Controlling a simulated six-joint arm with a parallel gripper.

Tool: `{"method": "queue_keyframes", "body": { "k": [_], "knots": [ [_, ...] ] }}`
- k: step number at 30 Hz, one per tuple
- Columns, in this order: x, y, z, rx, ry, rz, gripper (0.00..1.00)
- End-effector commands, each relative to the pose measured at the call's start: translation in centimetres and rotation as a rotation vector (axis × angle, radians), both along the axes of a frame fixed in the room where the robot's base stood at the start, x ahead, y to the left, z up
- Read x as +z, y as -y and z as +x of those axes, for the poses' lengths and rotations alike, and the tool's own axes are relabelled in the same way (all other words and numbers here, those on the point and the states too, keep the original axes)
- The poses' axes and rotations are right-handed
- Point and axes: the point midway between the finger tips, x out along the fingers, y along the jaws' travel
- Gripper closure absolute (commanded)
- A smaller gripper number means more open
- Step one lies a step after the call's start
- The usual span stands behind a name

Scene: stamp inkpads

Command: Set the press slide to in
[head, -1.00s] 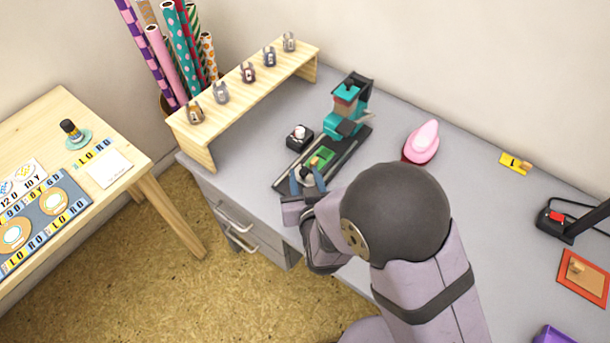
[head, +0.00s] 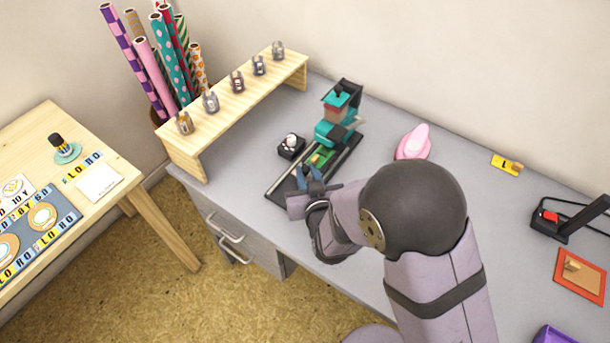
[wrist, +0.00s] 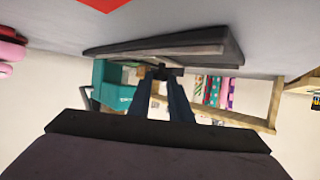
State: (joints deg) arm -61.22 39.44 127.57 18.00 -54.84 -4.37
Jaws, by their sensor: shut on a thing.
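The teal stamp press (head: 335,130) stands at the back end of a dark rail base (head: 281,189) on the grey desk. The press slide, with a green top (head: 320,156), sits on the rails close in front of the press body. My gripper (head: 311,174) is at the slide's front end, shut on it. In the wrist view the blue fingers (wrist: 166,82) close on a small dark part (wrist: 170,71) of the slide, and the teal press (wrist: 113,84) shows beside them. The grip itself is mostly hidden in the head view.
A small black block with a white knob (head: 291,142) stands left of the rails. A pink stamp-like object (head: 413,142) lies right of the press. A wooden shelf (head: 187,159) with several small stamps is at the left.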

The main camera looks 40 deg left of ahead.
Motion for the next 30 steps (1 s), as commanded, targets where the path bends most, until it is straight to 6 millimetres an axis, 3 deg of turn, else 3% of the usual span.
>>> {"method": "queue_keyframes", "body": {
  "k": [1,2,3,17,30],
  "knots": [
    [0.2,0.1,0.4,-0.01,0.004,0.006,1.0],
    [0.2,0.1,0.4,-0.011,0.003,0.006,0.75],
    [0.2,0.1,0.4,-0.012,0.004,0.006,0.65],
    [0.4,0.5,-0.3,-0.006,0.002,0.005,0.65],
    [2.5,4.0,-3.7,-0.007,0.004,0.006,0.65]
  ]
}}
